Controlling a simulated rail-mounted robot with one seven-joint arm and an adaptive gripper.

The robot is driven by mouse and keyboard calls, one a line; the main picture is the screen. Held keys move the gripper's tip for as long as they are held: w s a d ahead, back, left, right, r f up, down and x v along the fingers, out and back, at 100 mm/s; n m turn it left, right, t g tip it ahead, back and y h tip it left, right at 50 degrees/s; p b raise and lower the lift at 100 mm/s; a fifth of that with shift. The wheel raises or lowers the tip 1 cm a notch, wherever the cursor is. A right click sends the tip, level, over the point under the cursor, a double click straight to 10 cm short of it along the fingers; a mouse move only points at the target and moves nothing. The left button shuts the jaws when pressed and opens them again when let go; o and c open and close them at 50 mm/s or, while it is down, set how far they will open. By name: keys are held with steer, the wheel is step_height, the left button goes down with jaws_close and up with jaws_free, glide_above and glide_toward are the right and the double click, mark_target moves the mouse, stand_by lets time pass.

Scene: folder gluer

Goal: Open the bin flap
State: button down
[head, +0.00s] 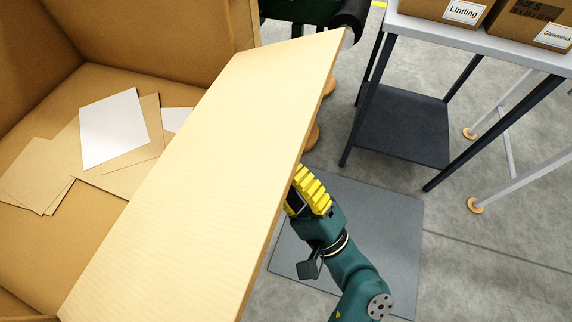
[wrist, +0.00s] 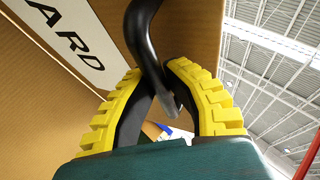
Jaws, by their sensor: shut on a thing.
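The cardboard bin flap (head: 215,170) is a broad tan panel along the right side of the open-topped bin (head: 95,80). It slants across the head view from lower left to upper right, its broad face turned up. In the wrist view, a black curved handle (wrist: 143,30) stands by a tan cardboard face (wrist: 195,25) with a white label reading "ARD" (wrist: 72,38). My gripper (wrist: 160,78), with yellow ribbed fingers, is shut around this handle. In the head view, my gripper (head: 308,192) is at the flap's right edge; the flap hides the handle and fingertips.
Loose brown sheets and white sheets (head: 113,128) lie inside the bin. A dark-legged table (head: 490,38) with labelled boxes (head: 447,10) and a lower shelf (head: 400,128) stands upper right. A grey floor plate (head: 385,225) lies beneath my arm. Open floor lies to the right.

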step_height(320, 180, down, 7)
steer(key=b, duration=0.3)
steer(key=shift+d+r+b, duration=0.2)
steer(key=shift+d+b, duration=0.2)
steer(key=shift+d, duration=0.05)
steer(key=shift+s, duration=0.1)
steer(key=c, duration=1)
jaws_free()
steer(key=shift+c, duration=0.2)
steer(key=shift+d, duration=0.1)
steer(key=v, duration=1.2)
